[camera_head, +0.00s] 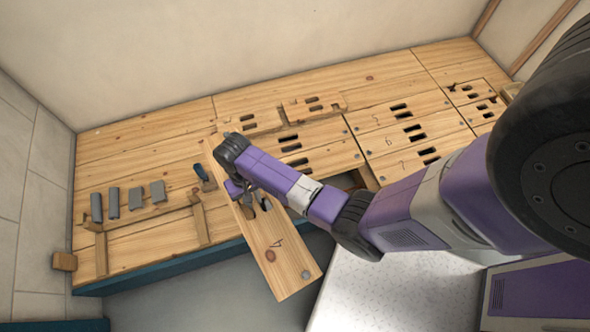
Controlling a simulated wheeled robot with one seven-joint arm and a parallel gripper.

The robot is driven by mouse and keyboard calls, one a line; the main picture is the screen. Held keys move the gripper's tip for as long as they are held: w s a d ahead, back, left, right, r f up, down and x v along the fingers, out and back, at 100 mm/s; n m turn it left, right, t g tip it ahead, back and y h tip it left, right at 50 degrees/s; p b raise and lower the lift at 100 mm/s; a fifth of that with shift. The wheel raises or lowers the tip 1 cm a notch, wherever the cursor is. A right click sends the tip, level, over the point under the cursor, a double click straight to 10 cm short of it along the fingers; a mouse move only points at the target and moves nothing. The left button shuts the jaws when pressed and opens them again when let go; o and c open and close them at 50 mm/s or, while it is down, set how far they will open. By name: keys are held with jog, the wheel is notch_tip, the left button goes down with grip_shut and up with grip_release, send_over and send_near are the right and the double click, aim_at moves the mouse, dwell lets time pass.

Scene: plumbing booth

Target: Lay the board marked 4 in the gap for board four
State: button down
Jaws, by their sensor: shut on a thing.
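The board marked 4 (275,258) is a long light wooden plank with a handwritten 4 and a grey round spot near its lower end. It hangs tilted in front of the bench, its upper end over the bench's surface. My gripper (258,204) is shut on it around its middle; the exact grip is partly hidden by my wrist. A dark opening (346,181) shows in the wooden deck right of the board, beside my forearm. It looks like the gap, but my arm hides much of it.
Boards marked 5 (385,115), 6 (408,133) and 7 (415,157) lie in the deck at the right. A wooden rack (200,222) and several grey blocks (113,203) sit at the left. A loose slotted board (305,108) lies at the back.

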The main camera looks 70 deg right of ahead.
jog(key=s+d+f+m+t+b, duration=0.1)
jog(key=s+d+f+m+b, duration=0.5)
jog(key=d+f+m+b, duration=0.3)
jog(key=s+d+f+m+t+b, duration=0.1)
jog(key=s+d+f+m+b, duration=0.6)
jog(key=f, duration=0.8)
jog(key=d+m+b, duration=0.3)
jog(key=m+b, duration=0.1)
jog(key=b, duration=0.1)
jog(key=shift+s, duration=0.25)
jog(key=shift+d+r+p, duration=0.1)
jog(key=shift+p, duration=0.6)
jog(key=shift+f+b, duration=0.4)
jog(key=shift+f, duration=1.45)
dwell(0.8)
jog(key=c, duration=1.2)
grip_release()
notch_tip(320, 180, up, 8)
jog(key=p, duration=0.4)
jog(key=shift+s+d+f, duration=0.2)
jog(key=shift+s+d, duration=0.15)
jog(key=shift+s, duration=0.1)
